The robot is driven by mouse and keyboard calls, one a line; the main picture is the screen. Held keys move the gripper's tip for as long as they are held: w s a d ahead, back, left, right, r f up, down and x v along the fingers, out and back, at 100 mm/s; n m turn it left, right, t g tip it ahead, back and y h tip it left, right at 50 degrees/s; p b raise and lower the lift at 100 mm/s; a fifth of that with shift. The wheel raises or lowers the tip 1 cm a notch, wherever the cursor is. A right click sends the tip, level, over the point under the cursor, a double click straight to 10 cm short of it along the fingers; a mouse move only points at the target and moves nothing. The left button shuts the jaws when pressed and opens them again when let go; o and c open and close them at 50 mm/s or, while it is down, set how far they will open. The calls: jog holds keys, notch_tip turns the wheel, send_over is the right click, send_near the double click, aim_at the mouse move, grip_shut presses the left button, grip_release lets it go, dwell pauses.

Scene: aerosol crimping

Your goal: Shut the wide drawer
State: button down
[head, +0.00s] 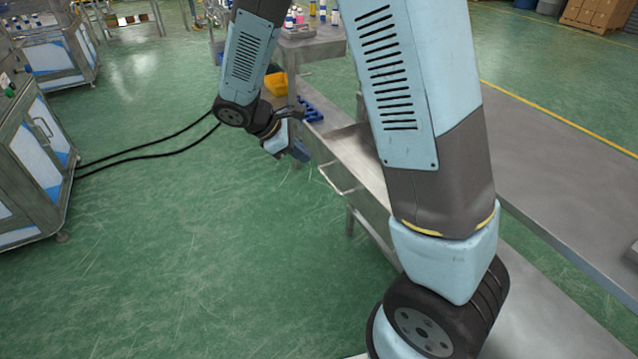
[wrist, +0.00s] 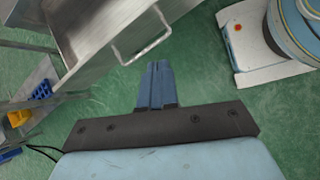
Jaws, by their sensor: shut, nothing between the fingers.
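The wide drawer (head: 347,150) is a grey metal drawer pulled out from under the bench, with part of its inside showing. Its bar handle (head: 337,180) is on the front face. In the wrist view the drawer (wrist: 90,62) fills the upper left, and its handle (wrist: 141,52) lies just beyond my fingertips. My gripper (head: 303,154) is shut and empty, with blue fingers together. It is left of the handle in the head view, over the floor. My fingers (wrist: 157,70) look apart from the handle, but the exact gap is hard to tell. My upper arm hides part of the bench.
A yellow bin (head: 276,83) and a blue rack (head: 311,109) sit on a lower shelf behind the drawer. Bottles (head: 298,17) stand on a bench at the back. Machine cabinets (head: 35,160) stand at the left. The green floor between is clear apart from black cables.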

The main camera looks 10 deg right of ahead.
jog(key=w+a+f+n+t+h, duration=0.1)
jog(key=a+f+n, duration=0.2)
jog(key=f, duration=0.2)
jog(key=w+a+f+n+h, duration=0.1)
jog(key=a+f+n, duration=0.15)
jog(key=f, duration=0.25)
jog(key=w+d+f, duration=0.2)
jog(key=d+f, duration=0.3)
jog(key=d, duration=0.6)
jog(key=shift+w, duration=0.3)
jog(key=shift+d+f, duration=0.1)
jog(key=shift+d, duration=0.05)
